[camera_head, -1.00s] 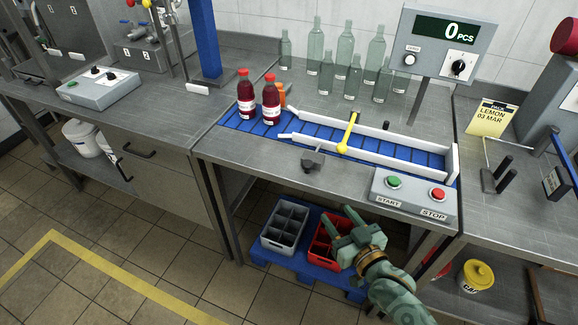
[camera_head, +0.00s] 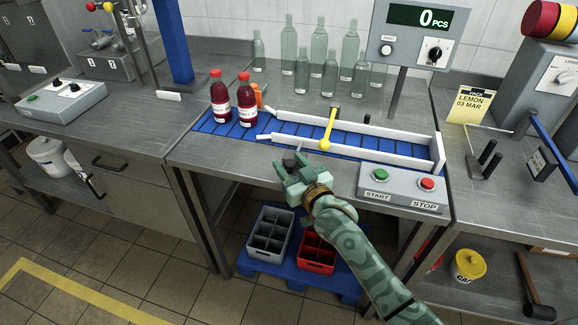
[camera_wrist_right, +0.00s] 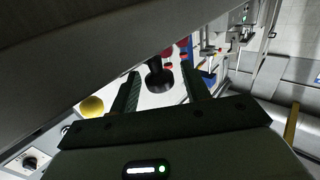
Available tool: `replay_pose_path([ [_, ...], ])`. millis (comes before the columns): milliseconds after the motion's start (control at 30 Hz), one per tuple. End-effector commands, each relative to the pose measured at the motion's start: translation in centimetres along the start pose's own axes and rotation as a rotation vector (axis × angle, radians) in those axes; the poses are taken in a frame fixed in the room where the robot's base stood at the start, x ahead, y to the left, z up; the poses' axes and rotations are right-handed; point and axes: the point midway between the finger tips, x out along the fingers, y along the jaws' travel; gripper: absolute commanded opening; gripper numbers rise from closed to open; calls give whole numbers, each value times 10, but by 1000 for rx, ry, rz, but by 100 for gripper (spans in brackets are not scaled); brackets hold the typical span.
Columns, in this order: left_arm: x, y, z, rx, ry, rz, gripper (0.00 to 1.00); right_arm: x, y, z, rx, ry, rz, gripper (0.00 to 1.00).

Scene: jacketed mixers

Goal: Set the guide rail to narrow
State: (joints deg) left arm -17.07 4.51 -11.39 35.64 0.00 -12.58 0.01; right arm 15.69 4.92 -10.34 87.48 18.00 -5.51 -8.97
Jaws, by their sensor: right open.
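The guide rail (camera_head: 350,148) is a pair of white strips over the blue conveyor belt (camera_head: 222,127). A yellow bar (camera_head: 331,122) crosses above it, with a yellow ball at its near end. A dark knob (camera_head: 289,162) sits at the counter's front edge, partly hidden by my gripper. My right gripper (camera_head: 290,172) is open and empty at that edge, its fingers pointing toward the knob. In the right wrist view the knob (camera_wrist_right: 159,76) appears between the two spread fingers, with no clear contact; the yellow ball (camera_wrist_right: 92,106) is to the left. My left gripper is not in view.
Two red bottles (camera_head: 220,96) stand on the belt's left end. A START/STOP box (camera_head: 402,188) is right of my gripper. Several clear bottles (camera_head: 318,58) stand behind the belt. Below are a grey crate (camera_head: 270,236) and a red crate (camera_head: 317,254).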

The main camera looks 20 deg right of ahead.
Motion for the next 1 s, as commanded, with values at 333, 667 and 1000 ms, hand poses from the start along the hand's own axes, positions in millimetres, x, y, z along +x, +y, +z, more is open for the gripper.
replay_pose_path([
  [333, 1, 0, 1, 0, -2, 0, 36, 6, 0, -1, 0, 0, 0, 47],
  [667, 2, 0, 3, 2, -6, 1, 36, 7, 2, 0, -1, 0, 0, 0],
  [1000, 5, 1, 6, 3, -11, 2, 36, 30, 25, -1, 0, 1, 1, 0],
])
